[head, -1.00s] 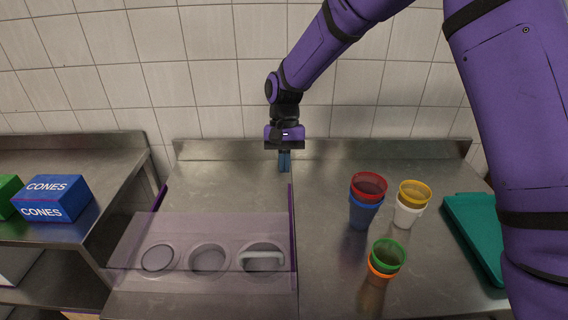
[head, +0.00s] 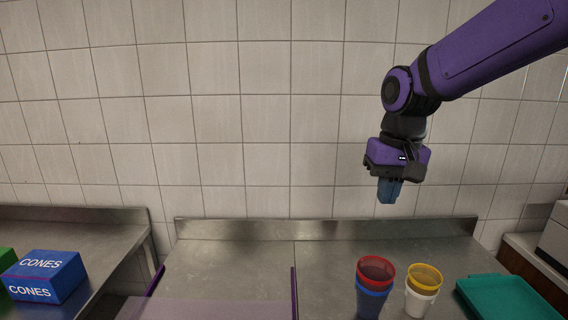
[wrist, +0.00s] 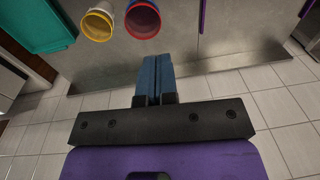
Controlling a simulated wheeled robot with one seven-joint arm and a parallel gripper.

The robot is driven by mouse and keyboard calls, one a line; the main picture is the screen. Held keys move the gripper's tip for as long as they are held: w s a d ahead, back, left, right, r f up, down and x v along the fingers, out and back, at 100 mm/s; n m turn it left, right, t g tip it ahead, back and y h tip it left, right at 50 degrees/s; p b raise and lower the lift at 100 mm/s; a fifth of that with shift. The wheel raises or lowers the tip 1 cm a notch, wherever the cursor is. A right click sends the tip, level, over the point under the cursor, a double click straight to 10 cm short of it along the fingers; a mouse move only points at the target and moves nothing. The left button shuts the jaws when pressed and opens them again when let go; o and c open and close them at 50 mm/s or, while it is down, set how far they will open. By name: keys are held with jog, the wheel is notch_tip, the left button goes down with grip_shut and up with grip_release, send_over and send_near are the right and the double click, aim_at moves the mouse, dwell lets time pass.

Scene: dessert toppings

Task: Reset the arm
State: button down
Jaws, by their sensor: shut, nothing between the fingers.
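My gripper (head: 387,199) hangs pointing down in front of the tiled wall, above the back of the counter, in the upper right of the head view. Its blue fingers are closed together with nothing between them. In the wrist view the shut fingers (wrist: 155,62) point toward the counter, apart from the cups. My purple arm reaches in from the upper right of the head view.
A red cup in a blue one (head: 375,272) and a yellow cup in a white one (head: 424,282) stand on the steel counter (head: 225,262). A teal tray (head: 505,300) lies at right. A blue CONES box (head: 48,277) sits on the left counter. Air around my gripper is free.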

jog(key=s+d+r+t, duration=0.1)
jog(key=s+d+t, duration=0.1)
jog(key=s+d, duration=0.3)
jog(key=s+d+r+t, duration=0.2)
jog(key=s+d, duration=0.4)
jog(key=s, duration=0.7)
jog(key=shift+d+r+t+h, duration=0.25)
jog(key=shift+d+t+h, duration=0.05)
jog(key=shift+h, duration=0.1)
